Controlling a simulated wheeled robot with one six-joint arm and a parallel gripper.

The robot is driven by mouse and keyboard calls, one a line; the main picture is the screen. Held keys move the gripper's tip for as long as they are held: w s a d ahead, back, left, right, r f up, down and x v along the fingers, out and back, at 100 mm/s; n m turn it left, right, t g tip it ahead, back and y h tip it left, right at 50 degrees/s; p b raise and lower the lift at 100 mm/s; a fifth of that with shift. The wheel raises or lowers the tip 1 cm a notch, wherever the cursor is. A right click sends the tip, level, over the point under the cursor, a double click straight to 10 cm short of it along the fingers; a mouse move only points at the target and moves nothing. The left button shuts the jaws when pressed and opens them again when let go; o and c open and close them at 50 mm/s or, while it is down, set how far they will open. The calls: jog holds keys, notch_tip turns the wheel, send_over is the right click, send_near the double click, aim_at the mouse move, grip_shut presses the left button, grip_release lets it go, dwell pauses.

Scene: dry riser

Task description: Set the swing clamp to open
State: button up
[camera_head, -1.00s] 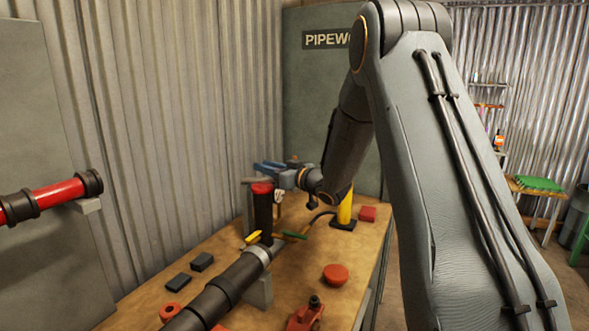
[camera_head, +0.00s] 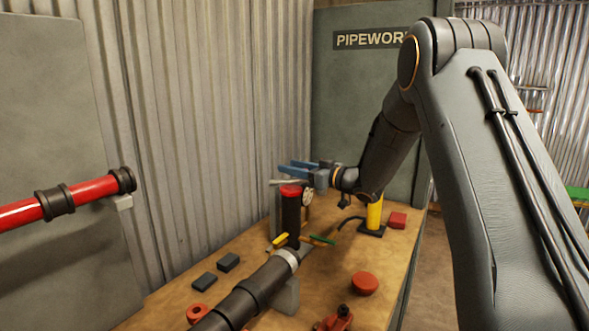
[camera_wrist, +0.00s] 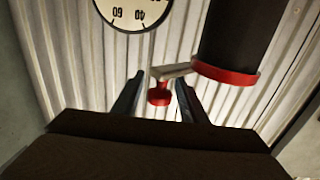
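A black upright pipe with a red top (camera_head: 290,190) stands at the far end of the bench pipe. In the wrist view its red rim (camera_wrist: 225,73) is at upper right. A short grey metal arm with a red knob (camera_wrist: 159,96) sits beside that rim; it looks like the swing clamp, though I cannot tell its setting. My gripper (camera_head: 288,167) is by the pipe's top, blue fingers spread. In the wrist view my gripper (camera_wrist: 160,84) has the red knob between its fingers, with gaps on both sides.
A round gauge (camera_wrist: 133,12) is close above the fingers in the wrist view. Yellow (camera_head: 281,239) and green (camera_head: 318,240) levers stick out at the pipe's foot. A yellow post (camera_head: 374,214) stands at right on the bench. The corrugated wall (camera_head: 225,120) is close behind.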

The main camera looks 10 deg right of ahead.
jog(key=shift+d, duration=0.1)
notch_tip(320, 180, up, 10)
jog(key=b, duration=0.2)
dwell(0.4)
jog(key=shift+c, duration=0.4)
